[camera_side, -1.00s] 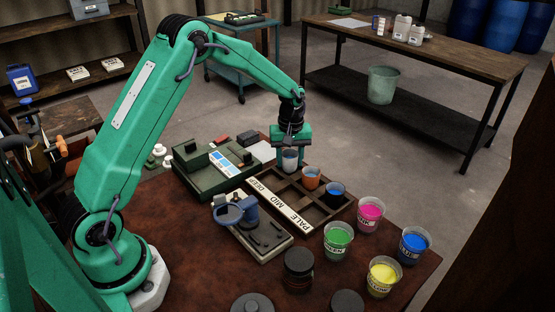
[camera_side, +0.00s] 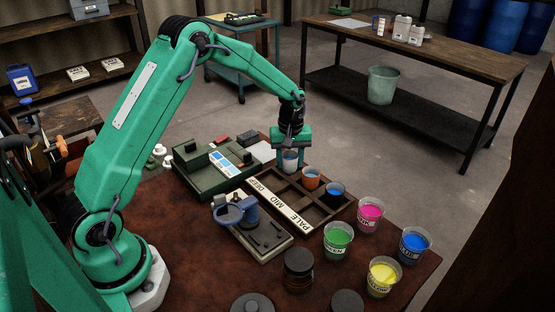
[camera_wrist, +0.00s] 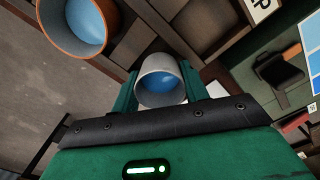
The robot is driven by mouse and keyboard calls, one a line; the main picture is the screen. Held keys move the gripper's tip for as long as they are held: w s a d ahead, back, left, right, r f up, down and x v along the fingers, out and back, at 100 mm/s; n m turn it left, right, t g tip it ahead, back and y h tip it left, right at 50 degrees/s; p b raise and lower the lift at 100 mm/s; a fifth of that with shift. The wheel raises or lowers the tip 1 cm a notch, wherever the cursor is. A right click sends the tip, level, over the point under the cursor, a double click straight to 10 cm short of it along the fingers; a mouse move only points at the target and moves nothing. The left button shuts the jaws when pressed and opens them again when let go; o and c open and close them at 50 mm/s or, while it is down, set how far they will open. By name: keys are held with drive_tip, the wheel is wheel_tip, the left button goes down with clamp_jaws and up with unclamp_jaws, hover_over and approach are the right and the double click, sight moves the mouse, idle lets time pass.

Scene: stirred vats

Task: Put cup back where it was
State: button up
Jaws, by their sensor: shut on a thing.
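My gripper (camera_side: 289,152) is shut on a small white cup (camera_side: 290,162) at the far end of the wooden compartment tray (camera_side: 294,222). In the wrist view the white cup (camera_wrist: 161,82) sits between the two green fingers and holds blue liquid. It is at the tray's far row; whether its base touches the tray floor I cannot tell. An orange cup (camera_side: 311,179) stands in the tray beside it, and also shows with blue liquid in the wrist view (camera_wrist: 80,24). The tray's strip reads PALE, MID, DEEP.
Tubs of pink (camera_side: 371,215), green (camera_side: 338,239), blue (camera_side: 414,244) and yellow (camera_side: 382,277) stand right of the tray. A green device (camera_side: 215,170) is left of the tray, and a grey-blue stirrer stand (camera_side: 262,236) is in front. A dark jar (camera_side: 298,269) stands near the front.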

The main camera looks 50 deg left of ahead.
drive_tip(key=shift+s+f, duration=0.1)
drive_tip(key=shift+f, duration=0.65)
drive_tip(key=o, duration=1)
drive_tip(key=shift+r, duration=0.1)
drive_tip(key=shift+o, duration=0.7)
drive_tip(key=shift+r, duration=0.5)
wheel_tip(320, 180, up, 8)
drive_tip(key=shift+r, duration=0.1)
